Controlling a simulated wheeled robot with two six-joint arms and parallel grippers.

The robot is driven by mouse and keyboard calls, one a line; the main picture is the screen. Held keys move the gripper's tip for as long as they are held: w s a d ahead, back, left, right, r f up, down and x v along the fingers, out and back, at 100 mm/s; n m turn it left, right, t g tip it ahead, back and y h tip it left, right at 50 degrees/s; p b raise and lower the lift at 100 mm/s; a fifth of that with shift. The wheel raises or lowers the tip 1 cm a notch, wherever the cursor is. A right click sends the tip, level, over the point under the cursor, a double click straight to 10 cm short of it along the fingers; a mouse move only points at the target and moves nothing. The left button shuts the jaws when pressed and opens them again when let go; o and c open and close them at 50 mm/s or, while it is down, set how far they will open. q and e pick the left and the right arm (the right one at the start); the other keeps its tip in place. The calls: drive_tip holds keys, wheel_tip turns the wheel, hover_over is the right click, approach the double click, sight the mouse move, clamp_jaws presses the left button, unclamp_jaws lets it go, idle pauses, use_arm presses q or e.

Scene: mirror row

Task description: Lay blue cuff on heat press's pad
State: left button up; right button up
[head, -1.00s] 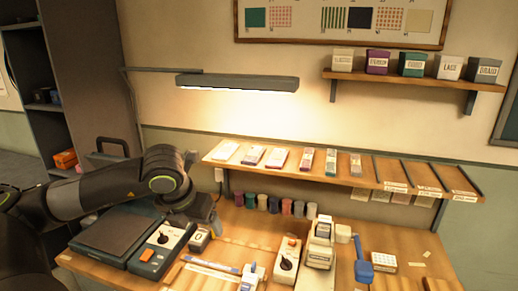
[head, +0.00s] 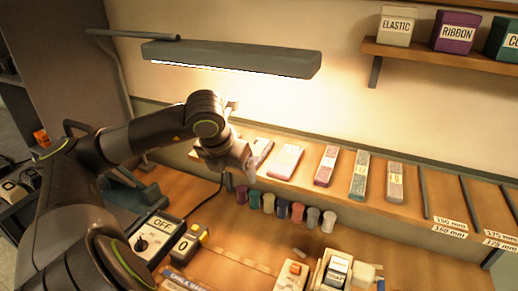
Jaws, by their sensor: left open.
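My left gripper (head: 246,165) is at the sloped wooden shelf, pointing down over its left end. It is open, and its fingers partly cover the packets there. I cannot make out a blue cuff for certain; a dark flat packet (head: 262,150) lies just right of the gripper. The heat press shows at the left, with its control box (head: 152,238) marked OFF and a teal part (head: 125,195) behind. My left arm hides much of it, and I cannot see its pad clearly. My right gripper is out of view.
More packets, one of them pink (head: 285,161), lie along the sloped shelf (head: 408,213). Several thread spools (head: 283,208) stand below it. A lamp (head: 230,58) hangs above my arm. A small beige device (head: 335,270) stands at the front.

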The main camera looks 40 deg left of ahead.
sight(255, 153)
use_arm(q)
drive_tip(key=w, duration=0.1)
drive_tip(key=w+a+p, duration=0.1)
drive_tip(key=w, duration=0.3)
drive_tip(key=shift+w+a+p, duration=0.2)
drive_tip(key=shift+a+p, duration=0.1)
drive_tip(key=shift+a, duration=0.05)
drive_tip(key=w, duration=0.1)
drive_tip(key=w+a+p, duration=0.1)
drive_tip(key=w, duration=0.1)
drive_tip(key=w+p, duration=0.1)
drive_tip(key=w, duration=0.1)
drive_tip(key=shift+a, duration=0.25)
drive_tip(key=shift+w+f, duration=0.15)
drive_tip(key=shift+f, duration=0.1)
drive_tip(key=shift+a+f+p, duration=0.1)
drive_tip(key=shift+f+p, duration=0.25)
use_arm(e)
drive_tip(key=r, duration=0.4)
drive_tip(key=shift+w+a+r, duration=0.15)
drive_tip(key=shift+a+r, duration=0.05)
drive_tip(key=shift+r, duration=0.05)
use_arm(q)
drive_tip(key=c, duration=1.2)
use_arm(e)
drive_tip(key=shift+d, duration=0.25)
